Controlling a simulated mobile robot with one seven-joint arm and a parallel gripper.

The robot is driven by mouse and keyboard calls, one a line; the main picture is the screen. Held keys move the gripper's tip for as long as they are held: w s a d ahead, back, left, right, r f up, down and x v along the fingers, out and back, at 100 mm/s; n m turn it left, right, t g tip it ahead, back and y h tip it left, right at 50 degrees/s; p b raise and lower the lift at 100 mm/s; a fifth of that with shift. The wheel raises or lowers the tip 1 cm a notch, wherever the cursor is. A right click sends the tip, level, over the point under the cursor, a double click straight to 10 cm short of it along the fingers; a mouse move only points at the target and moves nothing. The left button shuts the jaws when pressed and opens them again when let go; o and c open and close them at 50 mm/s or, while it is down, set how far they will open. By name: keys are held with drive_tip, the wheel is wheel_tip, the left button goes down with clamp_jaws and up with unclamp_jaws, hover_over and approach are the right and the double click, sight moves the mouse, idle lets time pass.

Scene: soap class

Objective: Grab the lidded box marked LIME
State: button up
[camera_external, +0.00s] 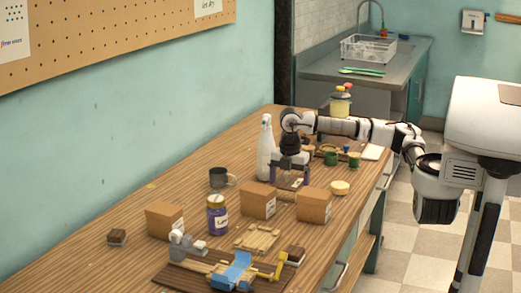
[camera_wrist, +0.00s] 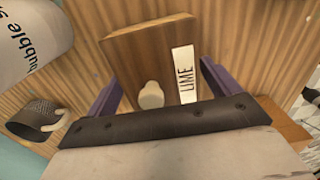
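The wooden lidded box marked LIME (camera_wrist: 150,55) lies below my gripper in the wrist view, with a pale round knob (camera_wrist: 150,95) and a white label (camera_wrist: 185,75). My gripper (camera_wrist: 160,85) points down with its two purple fingers spread, one on each side of the box. A small gap seems to show beside the right finger; contact on the left is unclear. In the external view my gripper (camera_external: 289,173) is over the table behind two tan boxes, and the LIME box (camera_external: 290,181) shows only partly between the fingers.
A white bottle (camera_external: 265,155) stands close to the left of my gripper, and a dark mug (camera_external: 219,178) is farther left. Tan boxes (camera_external: 258,201) (camera_external: 314,206) (camera_external: 164,220) and a purple jar (camera_external: 217,217) stand in front. A yellow round piece (camera_external: 340,187) is at right.

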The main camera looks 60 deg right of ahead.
drive_tip(key=c, duration=0.7)
drive_tip(key=shift+c, duration=0.6)
drive_tip(key=shift+r, duration=0.15)
